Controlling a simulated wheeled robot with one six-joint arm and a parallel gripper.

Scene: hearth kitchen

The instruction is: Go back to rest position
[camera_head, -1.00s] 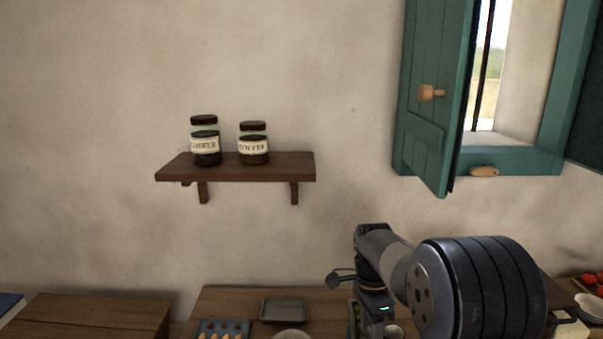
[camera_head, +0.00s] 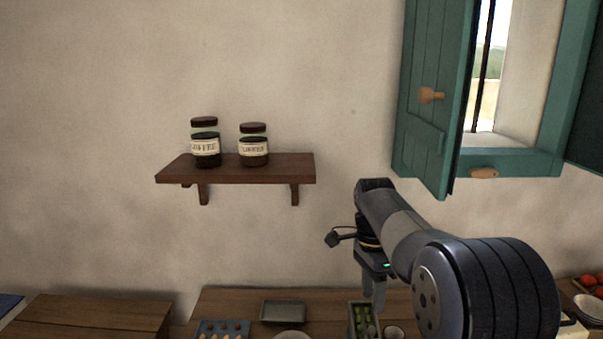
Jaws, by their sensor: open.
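My gripper (camera_head: 374,292) hangs below my arm in the lower middle right of the head view. It points down over the wooden table (camera_head: 230,298), above and beside a small box of green items (camera_head: 363,320). It is open and I see nothing held in it. One finger shows clearly; the other is mostly hidden behind it. My arm rises from the lower right and bends down at the wrist.
A wooden shelf (camera_head: 235,172) with two labelled jars (camera_head: 205,146) is on the wall. A teal shutter (camera_head: 428,105) stands open at the upper right. A grey tray (camera_head: 283,313), an egg tray (camera_head: 223,330) and bowls (camera_head: 590,306) are on the table. The wall area between is clear.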

